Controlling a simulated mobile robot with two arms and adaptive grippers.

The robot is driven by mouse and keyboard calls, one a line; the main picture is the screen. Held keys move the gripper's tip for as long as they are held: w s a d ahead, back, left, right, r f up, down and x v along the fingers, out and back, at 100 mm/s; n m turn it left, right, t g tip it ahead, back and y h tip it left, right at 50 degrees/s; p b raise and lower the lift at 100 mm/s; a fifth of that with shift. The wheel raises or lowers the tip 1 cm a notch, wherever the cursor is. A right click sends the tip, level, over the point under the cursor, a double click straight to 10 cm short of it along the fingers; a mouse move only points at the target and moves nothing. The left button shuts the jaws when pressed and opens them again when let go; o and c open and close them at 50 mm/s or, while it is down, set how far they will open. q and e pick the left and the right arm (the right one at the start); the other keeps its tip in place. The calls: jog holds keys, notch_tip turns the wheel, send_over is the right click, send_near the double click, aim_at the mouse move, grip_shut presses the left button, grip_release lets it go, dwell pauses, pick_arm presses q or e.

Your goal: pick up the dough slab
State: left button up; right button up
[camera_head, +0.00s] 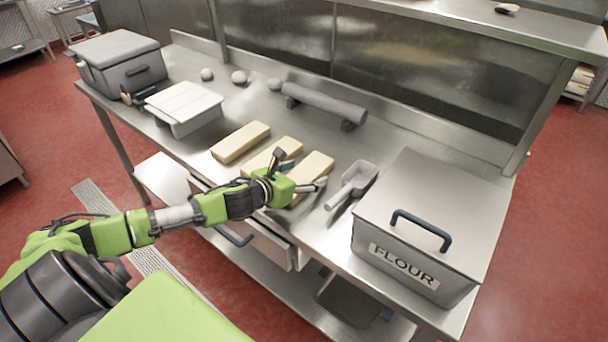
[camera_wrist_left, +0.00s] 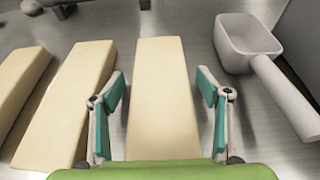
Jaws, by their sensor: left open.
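Three pale yellow dough slabs lie side by side on the steel table: a left slab (camera_head: 240,142), a middle slab (camera_head: 287,146) and a right slab (camera_head: 316,166). My left gripper (camera_head: 298,172) is open above the right slab and partly hides it and the middle slab. In the left wrist view, the right slab (camera_wrist_left: 162,95) lies between the two teal fingertips of my left gripper (camera_wrist_left: 161,95), with a gap on either side. The middle slab (camera_wrist_left: 68,105) is just left of the left finger. My right gripper does not show.
A grey scoop (camera_head: 352,182) lies close to the right of the slabs. A steel flour bin (camera_head: 425,225) stands at the table's right. A rolling pin (camera_head: 325,103) rests behind the slabs. A white-lidded box (camera_head: 184,105) and a grey box (camera_head: 120,62) stand at the left.

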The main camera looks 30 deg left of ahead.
pick_arm(q)
jog(key=shift+w+f, duration=0.15)
jog(key=shift+w, duration=0.15)
jog(key=shift+c, duration=0.3)
jog(key=c, duration=1.3)
jog(key=shift+c, duration=1.2)
